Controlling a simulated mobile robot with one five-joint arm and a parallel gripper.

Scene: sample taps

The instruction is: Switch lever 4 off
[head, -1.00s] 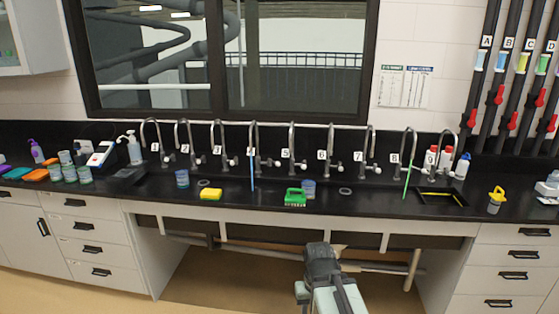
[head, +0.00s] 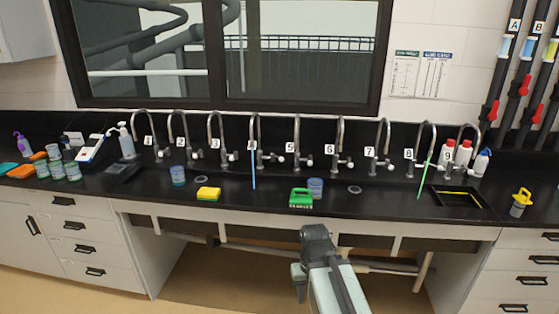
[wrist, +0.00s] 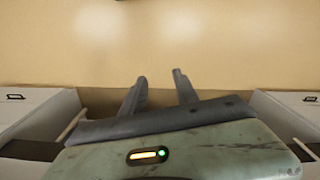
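Tap 4 (head: 255,132) is a grey gooseneck tap in the row of numbered taps along the back of the black counter. A thin blue vertical streak (head: 253,172) hangs below its spout, like a running stream. Lever 4 (head: 262,157) is a small pale-ended handle beside the tap's base; its exact position is too small to tell. My gripper is well in front of and below the counter, apart from the taps. In the wrist view my gripper (wrist: 160,88) has its two dark fingers spread with nothing between them, above the beige floor.
Space under the counter is open, with pipes (head: 380,267).

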